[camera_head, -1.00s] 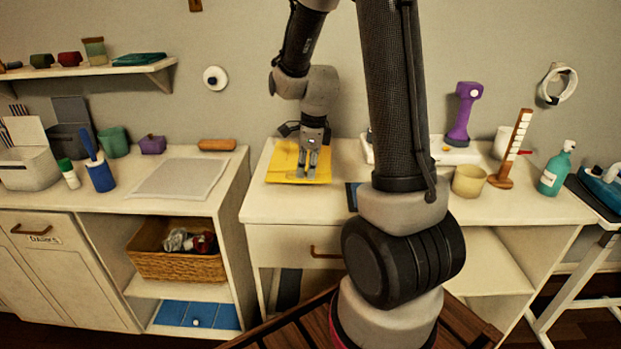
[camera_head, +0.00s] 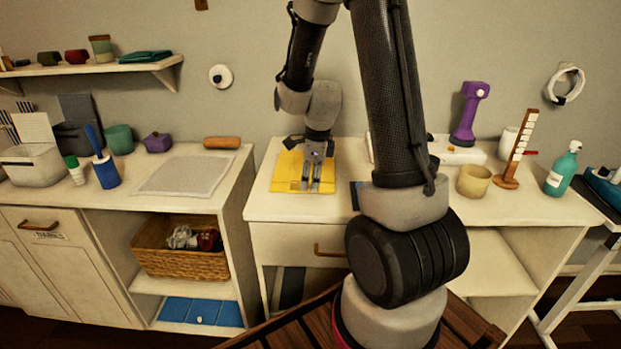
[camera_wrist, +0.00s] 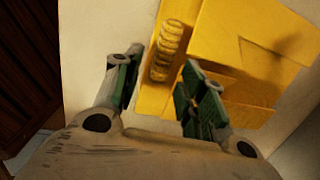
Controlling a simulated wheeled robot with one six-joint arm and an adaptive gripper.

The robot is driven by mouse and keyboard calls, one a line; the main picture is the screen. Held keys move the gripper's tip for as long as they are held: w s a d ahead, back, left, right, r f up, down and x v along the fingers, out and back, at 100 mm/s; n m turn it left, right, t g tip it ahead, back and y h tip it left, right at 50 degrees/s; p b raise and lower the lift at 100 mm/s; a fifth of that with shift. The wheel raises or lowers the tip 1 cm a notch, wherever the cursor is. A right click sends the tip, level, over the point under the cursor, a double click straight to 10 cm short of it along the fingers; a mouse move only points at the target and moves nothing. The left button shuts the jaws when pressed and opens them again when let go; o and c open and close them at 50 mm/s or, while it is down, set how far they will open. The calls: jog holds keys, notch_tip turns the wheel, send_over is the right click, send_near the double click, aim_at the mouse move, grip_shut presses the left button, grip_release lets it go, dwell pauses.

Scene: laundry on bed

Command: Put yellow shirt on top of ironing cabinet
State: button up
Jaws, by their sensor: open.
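The yellow shirt (camera_head: 286,174) is folded flat on the white top of a cabinet with a drawer (camera_head: 262,205), just right of the middle gap. It also shows in the wrist view (camera_wrist: 215,35), with a ridged roll along one edge. My gripper (camera_head: 310,190) is over the shirt in the head view, pointing down. In the wrist view my gripper (camera_wrist: 160,90) has its two dark green fingers apart, with part of the shirt's ridged edge between them. I cannot tell whether the fingers touch the cloth.
A grey mat (camera_head: 186,175) lies on the left counter. A beige cup (camera_head: 473,181), a wooden stand (camera_head: 516,150), a teal bottle (camera_head: 561,170) and a purple object (camera_head: 468,112) stand on the right. An ironing board (camera_head: 605,190) is at the far right.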

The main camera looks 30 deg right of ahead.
notch_tip(320, 180, up, 12)
jog(key=s+f, duration=0.1)
jog(key=s, duration=0.1)
jog(key=s+a+r+n+t, duration=0.1)
jog(key=s+a+r+n, duration=0.1)
jog(key=s+r+n, duration=0.3)
jog(key=s+a+r+n+t, duration=0.1)
jog(key=s+r+n, duration=0.4)
jog(key=s+n, duration=0.9)
jog(key=shift+s+a+r+n, duration=0.3)
jog(key=shift+a+n, duration=0.1)
jog(key=shift+n, duration=2.6)
